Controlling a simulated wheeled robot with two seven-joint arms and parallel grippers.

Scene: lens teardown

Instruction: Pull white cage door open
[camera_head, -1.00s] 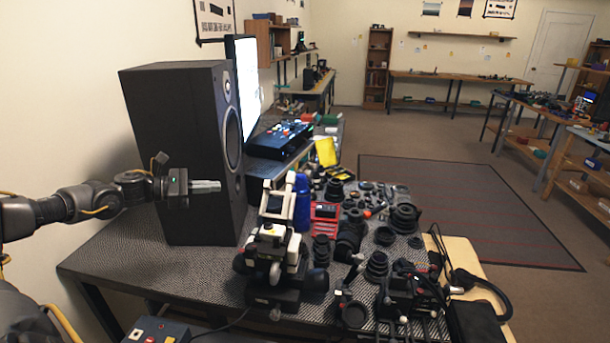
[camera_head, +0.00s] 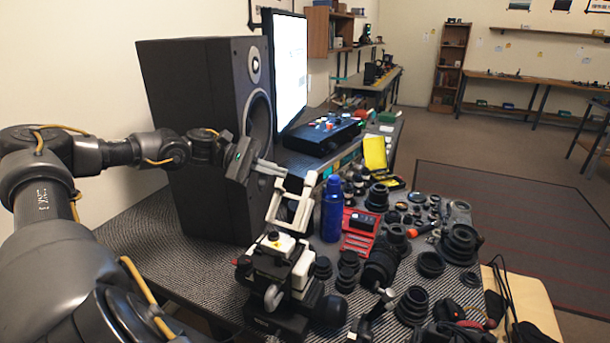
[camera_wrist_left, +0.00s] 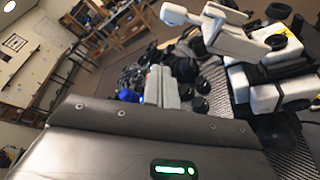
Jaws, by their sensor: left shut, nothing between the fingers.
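The white cage door (camera_head: 290,206) is an upright open square frame on top of a black-and-white device (camera_head: 284,272) near the front of the bench. My left gripper (camera_head: 276,169) is shut and empty, its fingers pointing right, close to the frame's top left corner in the head view. I cannot tell from there whether it touches. In the left wrist view the shut fingers (camera_wrist_left: 161,88) stand apart from the white frame (camera_wrist_left: 232,40), which lies up and to the right. My right gripper is not in view.
A large black speaker (camera_head: 205,140) stands behind my left arm. A blue bottle (camera_head: 332,208) stands just right of the white frame, with a red case (camera_head: 359,232) and several lenses (camera_head: 461,244) beyond.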

